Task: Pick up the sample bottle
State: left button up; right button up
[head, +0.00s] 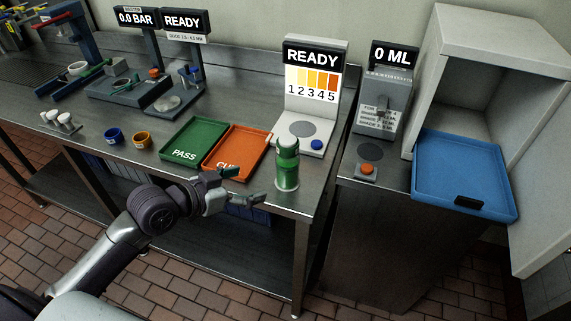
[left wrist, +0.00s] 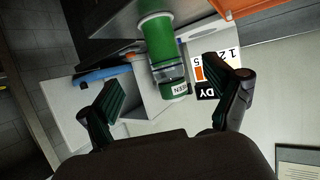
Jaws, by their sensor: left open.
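My right gripper is not in view.
The colour-scale station (head: 313,95) reads READY behind the bottle. Orange (head: 238,148) and green PASS (head: 193,141) trays lie to the left. A dispenser reading 0 ML (head: 385,100) and a blue tray (head: 465,172) are to the right. The bench front edge is close by.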

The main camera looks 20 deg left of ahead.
aim_at(280, 173)
pick_arm(q)
jog(key=x, duration=0.2)
jog(key=p+x, duration=0.1)
jog(key=x, duration=0.5)
jog(key=shift+d+r, duration=0.15)
jog(key=shift+r, duration=0.2)
jog(key=shift+w+d+f+p, duration=0.1)
jog(key=shift+w+d+p, duration=0.1)
jog(key=shift+w+p, duration=0.2)
jog(key=p+x, duration=0.1)
jog(key=x, duration=0.4)
jog(key=shift+a, duration=0.3)
jog(key=shift+c, duration=0.9)
jog(key=c, duration=1.3)
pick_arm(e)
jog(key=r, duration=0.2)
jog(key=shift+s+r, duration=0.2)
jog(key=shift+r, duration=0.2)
pick_arm(q)
jog(key=shift+o, duration=0.2)
